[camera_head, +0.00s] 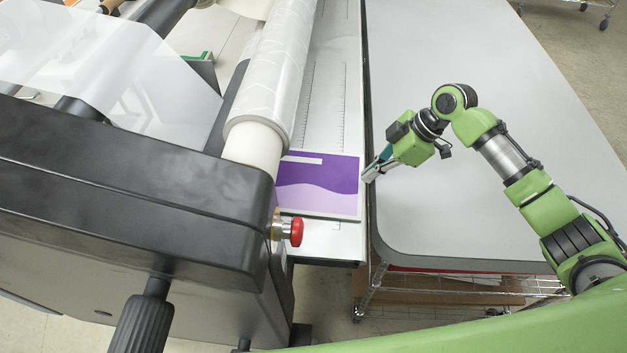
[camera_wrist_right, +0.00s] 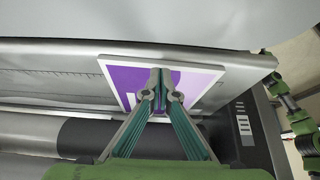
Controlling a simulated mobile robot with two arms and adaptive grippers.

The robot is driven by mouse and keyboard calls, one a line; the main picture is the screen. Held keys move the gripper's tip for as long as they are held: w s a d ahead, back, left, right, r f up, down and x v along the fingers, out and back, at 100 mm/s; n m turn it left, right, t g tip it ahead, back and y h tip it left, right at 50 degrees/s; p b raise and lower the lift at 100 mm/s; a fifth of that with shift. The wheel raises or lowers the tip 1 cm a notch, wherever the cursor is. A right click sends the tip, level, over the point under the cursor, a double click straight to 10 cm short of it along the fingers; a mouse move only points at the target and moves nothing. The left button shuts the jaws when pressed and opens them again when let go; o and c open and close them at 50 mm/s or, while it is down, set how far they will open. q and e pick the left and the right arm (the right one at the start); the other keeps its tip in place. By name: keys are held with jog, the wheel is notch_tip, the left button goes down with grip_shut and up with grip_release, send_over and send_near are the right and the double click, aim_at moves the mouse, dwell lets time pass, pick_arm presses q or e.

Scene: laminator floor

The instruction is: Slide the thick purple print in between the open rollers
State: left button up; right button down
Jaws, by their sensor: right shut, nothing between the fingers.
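The purple print (camera_head: 320,187) is a flat panel with a purple wave, a white bar and a pale border. In the head view it lies on the laminator's feed table (camera_head: 328,108), and its left edge is hidden under the large roller (camera_head: 272,85). My right gripper (camera_head: 366,177) is shut, with its fingertips at the print's right edge. In the right wrist view the shut fingertips (camera_wrist_right: 167,92) overlap the middle of the print (camera_wrist_right: 127,82); whether they touch it is unclear. My left gripper is not in view.
A grey table (camera_head: 480,80) with a rounded corner stands to the right, under my right arm. The black laminator housing (camera_head: 130,190) fills the lower left, with a red knob (camera_head: 296,231) at its end. A clear film sheet (camera_head: 120,75) hangs at the upper left.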

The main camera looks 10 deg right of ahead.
jog(key=shift+s+f+b, duration=0.1)
jog(key=shift+f+b, duration=0.2)
jog(key=shift+f, duration=0.8)
dwell(0.6)
jog(key=shift+d, duration=0.25)
jog(key=shift+w, duration=0.2)
jog(key=shift+w+d, duration=0.15)
jog(key=shift+w, duration=0.4)
jog(key=shift+a+p, duration=0.25)
jog(key=shift+p, duration=0.05)
